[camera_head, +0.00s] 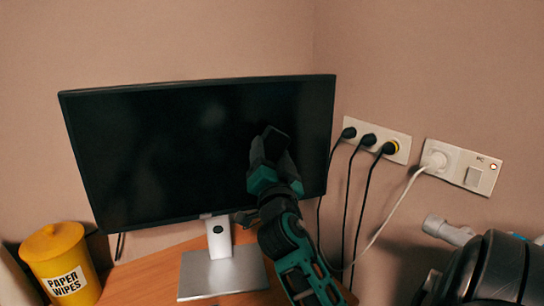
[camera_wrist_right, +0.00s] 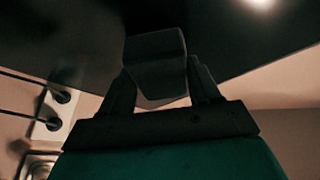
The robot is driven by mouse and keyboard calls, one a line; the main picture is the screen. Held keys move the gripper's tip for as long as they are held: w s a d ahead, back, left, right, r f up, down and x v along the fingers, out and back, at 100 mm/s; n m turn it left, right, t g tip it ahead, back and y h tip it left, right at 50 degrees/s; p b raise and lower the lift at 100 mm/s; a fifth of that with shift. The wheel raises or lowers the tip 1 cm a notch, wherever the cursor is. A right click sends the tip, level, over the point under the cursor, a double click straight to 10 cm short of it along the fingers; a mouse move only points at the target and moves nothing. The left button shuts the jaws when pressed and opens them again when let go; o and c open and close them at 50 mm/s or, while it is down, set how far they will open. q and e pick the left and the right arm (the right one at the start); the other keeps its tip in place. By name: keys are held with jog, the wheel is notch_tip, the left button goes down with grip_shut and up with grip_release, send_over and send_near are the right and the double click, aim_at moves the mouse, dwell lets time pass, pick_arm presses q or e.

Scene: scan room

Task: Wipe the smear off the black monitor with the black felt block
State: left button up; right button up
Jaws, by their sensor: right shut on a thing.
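The black monitor (camera_head: 170,150) stands on a silver stand, its dark screen facing me. My right gripper (camera_head: 269,156) is in front of the right part of the screen, shut on the black felt block (camera_head: 275,140). In the right wrist view the felt block (camera_wrist_right: 155,62) sits between the two fingers of my right gripper (camera_wrist_right: 160,85), with the dark screen (camera_wrist_right: 70,35) behind it. I cannot tell whether the block touches the screen. I cannot make out a smear on the visible screen. My left gripper is not in view.
A yellow paper wipes tub (camera_head: 60,262) stands at the left of the wooden table (camera_head: 150,265). A socket strip (camera_head: 375,140) with black plugs and a white socket panel (camera_head: 460,168) are on the wall at right. Cables hang beside the monitor's right edge. A black rounded object (camera_head: 490,270) is at lower right.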

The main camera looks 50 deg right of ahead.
aim_at(286, 148)
jog(key=shift+w+d, duration=0.3)
jog(key=shift+w, duration=0.2)
jog(key=shift+s+d, duration=0.5)
jog(key=shift+d, duration=0.3)
jog(key=shift+s+d, duration=0.5)
jog(key=shift+d, duration=0.4)
jog(key=shift+w, duration=0.1)
jog(key=shift+w+a+b, duration=0.25)
jog(key=shift+w+a, duration=0.1)
jog(key=shift+a, duration=0.25)
jog(key=shift+w+a+b, duration=0.25)
jog(key=shift+w+a, duration=0.05)
jog(key=shift+a, duration=0.25)
jog(key=shift+w+a, duration=0.35)
jog(key=shift+a, duration=0.2)
jog(key=shift+s+a, duration=0.1)
